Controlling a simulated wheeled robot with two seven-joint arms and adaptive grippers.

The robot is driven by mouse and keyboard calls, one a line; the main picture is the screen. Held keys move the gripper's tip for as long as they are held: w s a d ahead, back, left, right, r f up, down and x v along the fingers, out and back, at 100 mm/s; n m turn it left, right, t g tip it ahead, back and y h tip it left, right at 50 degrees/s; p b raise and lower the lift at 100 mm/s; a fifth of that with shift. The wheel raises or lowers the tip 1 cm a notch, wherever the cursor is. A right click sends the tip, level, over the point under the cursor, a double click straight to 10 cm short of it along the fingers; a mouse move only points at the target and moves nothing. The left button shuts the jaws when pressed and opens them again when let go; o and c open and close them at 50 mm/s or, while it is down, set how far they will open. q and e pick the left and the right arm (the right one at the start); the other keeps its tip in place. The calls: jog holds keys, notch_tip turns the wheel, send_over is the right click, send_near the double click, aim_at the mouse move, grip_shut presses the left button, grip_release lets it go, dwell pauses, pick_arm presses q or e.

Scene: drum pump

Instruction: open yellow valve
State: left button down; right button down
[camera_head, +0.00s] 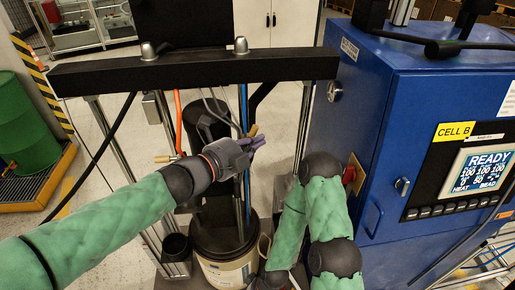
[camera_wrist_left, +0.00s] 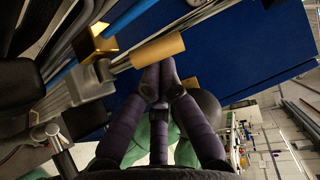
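A tan-yellow cylindrical valve handle (camera_wrist_left: 158,48) shows in the left wrist view, beside a metal fitting and a brass-coloured block (camera_wrist_left: 95,44). In the head view a small yellow handle (camera_head: 253,130) shows at the pump's hoses, just beyond my left gripper (camera_head: 256,142). In the left wrist view the purple fingers of my left gripper (camera_wrist_left: 158,72) come together with their tips at the handle's lower edge. No part of the handle clearly shows between them, and I cannot tell whether they touch it.
A black crossbar (camera_head: 200,70) spans above the hoses. A white drum (camera_head: 228,268) stands below the pump. A blue control cabinet (camera_head: 375,120) with a READY screen stands right. A second yellow handle (camera_head: 165,158) shows left of my gripper. A green barrel (camera_head: 22,130) stands far left.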

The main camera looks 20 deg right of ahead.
pick_arm(q)
jog(key=h+b, duration=0.1)
jog(key=b, duration=0.1)
jog(key=a+n+b, duration=0.1)
jog(key=b, duration=0.2)
jog(key=shift+w+a+r+n+t+h, duration=0.2)
jog(key=shift+r+n+t+h, duration=0.1)
jog(key=shift+t+h, duration=0.1)
dwell(0.4)
